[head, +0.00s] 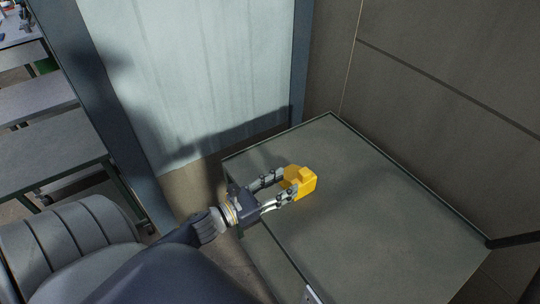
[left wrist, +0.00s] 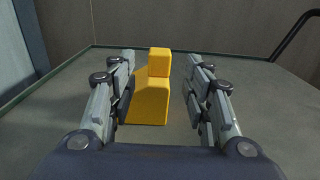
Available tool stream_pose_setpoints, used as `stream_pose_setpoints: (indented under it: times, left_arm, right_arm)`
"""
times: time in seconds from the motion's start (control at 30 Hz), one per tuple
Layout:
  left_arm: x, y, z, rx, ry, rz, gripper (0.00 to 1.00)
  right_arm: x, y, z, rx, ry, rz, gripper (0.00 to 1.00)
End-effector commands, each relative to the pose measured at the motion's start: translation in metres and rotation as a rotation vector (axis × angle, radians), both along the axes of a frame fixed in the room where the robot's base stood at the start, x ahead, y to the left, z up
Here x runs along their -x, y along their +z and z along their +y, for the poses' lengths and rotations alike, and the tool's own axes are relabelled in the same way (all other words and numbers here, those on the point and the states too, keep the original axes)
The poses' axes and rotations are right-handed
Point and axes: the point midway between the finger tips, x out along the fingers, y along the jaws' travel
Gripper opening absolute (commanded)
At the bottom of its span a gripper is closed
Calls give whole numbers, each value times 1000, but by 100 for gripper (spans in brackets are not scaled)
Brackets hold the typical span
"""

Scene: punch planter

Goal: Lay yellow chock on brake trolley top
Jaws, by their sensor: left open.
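The yellow chock (head: 305,182) rests on the grey top of the brake trolley (head: 380,220), near its left edge. My left gripper (head: 288,189) comes in from the left with its fingers open, one on each side of the chock. In the left wrist view the chock (left wrist: 150,95) stands between the two open fingers (left wrist: 162,95). A gap shows between the chock and the right finger. The left finger is close to the chock, and I cannot tell whether it touches. My right gripper is not in view.
The trolley top is otherwise bare, with free room to the right and front. A dark handle bar (head: 514,240) is at its right corner. A wall (head: 430,90) and a pale panel (head: 195,70) stand behind. Grey tables (head: 50,150) are at the far left.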

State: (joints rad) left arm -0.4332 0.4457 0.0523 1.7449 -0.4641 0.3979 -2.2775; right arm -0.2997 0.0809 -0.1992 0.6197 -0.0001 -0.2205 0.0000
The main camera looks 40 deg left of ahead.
Motion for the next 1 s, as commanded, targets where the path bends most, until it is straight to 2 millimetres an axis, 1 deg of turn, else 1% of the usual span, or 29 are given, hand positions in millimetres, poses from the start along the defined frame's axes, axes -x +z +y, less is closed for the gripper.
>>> stream_pose_setpoints:
  times: [0.03, 0.1, 0.2, 0.3, 0.47, 1.0]
  left_arm:
    - [10, -2, 3, -1, 1, 3, 46]
    - [20, -2, 7, -1, 1, 2, 46]
    - [30, -1, 11, 1, 1, 1, 46]
    - [37, 0, 13, 1, 0, 0, 46]
    - [40, 1, 14, 0, 0, -1, 46]
    - [39, 0, 14, 2, 1, 2, 46]
  right_arm:
    - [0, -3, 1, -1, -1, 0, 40]
    - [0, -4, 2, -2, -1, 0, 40]
    - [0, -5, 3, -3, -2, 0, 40]
    - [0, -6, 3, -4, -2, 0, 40]
    - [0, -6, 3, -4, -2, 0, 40]
    - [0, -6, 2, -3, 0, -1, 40]
